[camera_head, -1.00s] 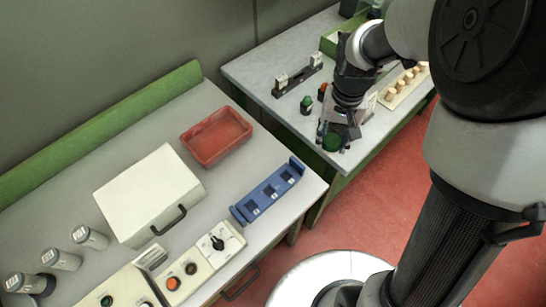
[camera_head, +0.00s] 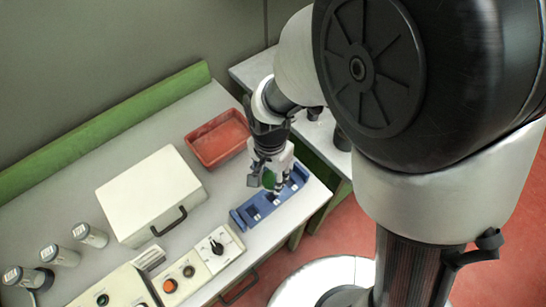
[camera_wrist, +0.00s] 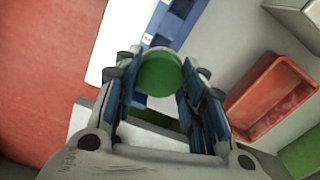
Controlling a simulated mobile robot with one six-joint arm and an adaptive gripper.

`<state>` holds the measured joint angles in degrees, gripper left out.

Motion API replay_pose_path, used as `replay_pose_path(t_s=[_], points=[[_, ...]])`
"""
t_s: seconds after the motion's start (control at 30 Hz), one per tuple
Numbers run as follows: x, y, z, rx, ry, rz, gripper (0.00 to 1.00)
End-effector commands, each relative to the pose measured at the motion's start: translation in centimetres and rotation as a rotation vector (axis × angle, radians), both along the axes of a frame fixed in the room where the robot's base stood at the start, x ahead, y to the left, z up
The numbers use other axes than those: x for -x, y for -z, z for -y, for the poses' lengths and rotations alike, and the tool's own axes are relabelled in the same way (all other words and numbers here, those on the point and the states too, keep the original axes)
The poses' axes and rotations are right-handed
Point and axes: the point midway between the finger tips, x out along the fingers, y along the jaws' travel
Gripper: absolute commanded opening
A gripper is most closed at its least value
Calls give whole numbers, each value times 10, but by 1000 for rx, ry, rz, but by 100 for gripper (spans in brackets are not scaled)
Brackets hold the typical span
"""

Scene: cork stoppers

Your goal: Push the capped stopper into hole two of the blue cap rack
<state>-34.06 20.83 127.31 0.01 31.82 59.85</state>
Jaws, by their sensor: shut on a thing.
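My gripper (camera_head: 272,180) is over the blue cap rack (camera_head: 247,217) on the near bench, its fingers pointing down. It is shut on the green-capped stopper (camera_head: 269,180). In the wrist view the round green cap (camera_wrist: 158,74) sits between the blue-padded fingers of my gripper (camera_wrist: 155,85), with a pale rim at its far edge. The blue rack (camera_wrist: 176,22) shows behind it there. The stopper's lower end and the holes beneath it are hidden, so I cannot tell which hole it is over or whether it touches the rack.
A red tray (camera_head: 219,139) stands just behind the rack. A white box (camera_head: 151,196) with a dark handle lies to the left. Control panels (camera_head: 214,249) with knobs and buttons line the front edge. Several grey-lidded jars (camera_head: 90,235) stand at the far left.

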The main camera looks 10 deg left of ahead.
Motion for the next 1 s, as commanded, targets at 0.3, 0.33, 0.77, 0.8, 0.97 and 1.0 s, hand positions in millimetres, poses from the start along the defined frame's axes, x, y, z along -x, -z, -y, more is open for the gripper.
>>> replay_pose_path(t_s=[0.3, 0.33, 0.77, 0.8, 0.97, 1.0], points=[[0, 31, 0, 1, -1, -2, 23], [0, 33, 0, 0, -1, -1, 23], [0, 57, 0, 0, -1, 0, 23], [0, 56, 0, 0, -1, 0, 23], [0, 56, 0, 0, -1, 0, 23], [0, 56, 0, 0, -1, 0, 23]])
